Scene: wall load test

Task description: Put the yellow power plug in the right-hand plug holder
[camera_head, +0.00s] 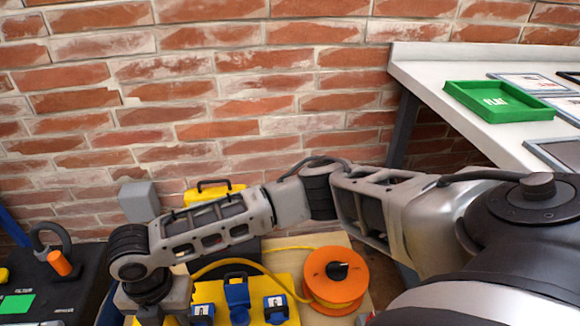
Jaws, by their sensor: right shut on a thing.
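My right arm reaches across from the right, and its gripper (160,312) points down at the bottom edge, partly cut off. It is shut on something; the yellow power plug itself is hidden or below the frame. A yellow cable (240,264) curves from an orange reel (335,280) towards this gripper. Right of the gripper a yellow panel (258,283) carries blue holders: one at the left (203,313), a taller one in the middle (237,300) and one at the right (275,308). My left gripper is not in view.
A brick wall (230,90) closes off the back. A yellow-topped case (213,192) stands behind my forearm. A dark unit (50,285) with an orange-handled part is at the left. A pale table (430,70) with a green tray (498,101) is at the upper right.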

